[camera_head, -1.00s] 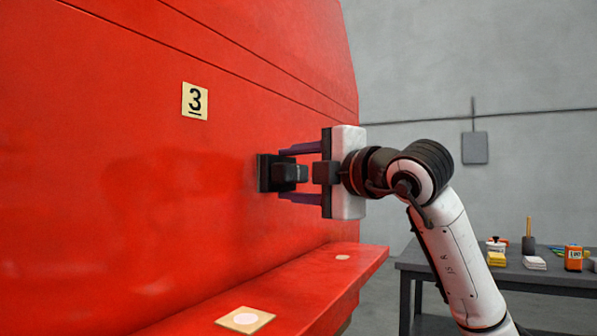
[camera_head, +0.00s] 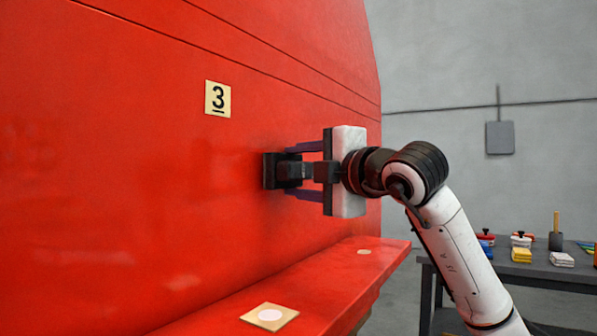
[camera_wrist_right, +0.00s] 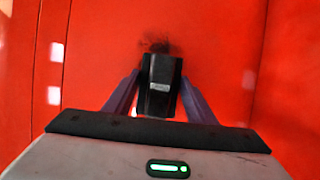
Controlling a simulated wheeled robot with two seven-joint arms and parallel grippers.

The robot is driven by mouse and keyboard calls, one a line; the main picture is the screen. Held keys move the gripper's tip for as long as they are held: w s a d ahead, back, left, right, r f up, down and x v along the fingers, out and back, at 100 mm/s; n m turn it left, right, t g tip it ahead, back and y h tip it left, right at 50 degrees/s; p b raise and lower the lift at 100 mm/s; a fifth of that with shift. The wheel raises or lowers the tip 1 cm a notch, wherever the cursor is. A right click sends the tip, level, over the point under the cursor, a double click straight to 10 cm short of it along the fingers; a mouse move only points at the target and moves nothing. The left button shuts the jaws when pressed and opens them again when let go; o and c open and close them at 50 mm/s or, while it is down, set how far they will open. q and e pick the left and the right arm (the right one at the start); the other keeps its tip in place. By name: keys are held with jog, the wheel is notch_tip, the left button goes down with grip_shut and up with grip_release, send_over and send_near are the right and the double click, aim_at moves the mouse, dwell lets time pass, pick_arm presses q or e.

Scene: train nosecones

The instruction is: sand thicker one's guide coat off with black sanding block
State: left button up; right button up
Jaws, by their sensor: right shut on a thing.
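My right gripper (camera_head: 290,172) is shut on the black sanding block (camera_head: 270,171), its purple fingers on either side of the block's grip. The block's flat face is against, or very close to, the big red nosecone (camera_head: 120,200); I cannot tell contact for certain. In the right wrist view the block (camera_wrist_right: 160,88) sits between the fingers. A small dark smudge of guide coat (camera_wrist_right: 153,44) shows on the red surface just beyond it. Whatever lies under the block is hidden. My left gripper is out of view.
A yellow label with a 3 (camera_head: 218,98) is on the nosecone, above left of the block. A red ledge (camera_head: 330,275) juts out below, bearing a tan square with a pale disc (camera_head: 270,317). A dark table (camera_head: 535,270) with several small supplies stands at right.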

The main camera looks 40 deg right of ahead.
jog(key=shift+w+a, duration=0.35)
jog(key=shift+w, duration=0.4)
jog(key=shift+w+d, duration=0.2)
jog(key=shift+d, duration=0.3)
jog(key=shift+w+d, duration=0.15)
jog(key=shift+d, duration=0.35)
jog(key=shift+w+d, duration=0.25)
jog(key=shift+d, duration=0.45)
jog(key=w+d+p, duration=0.1)
jog(key=w+d, duration=0.2)
jog(key=d, duration=0.3)
jog(key=shift+d, duration=0.2)
jog(key=shift+a, duration=0.15)
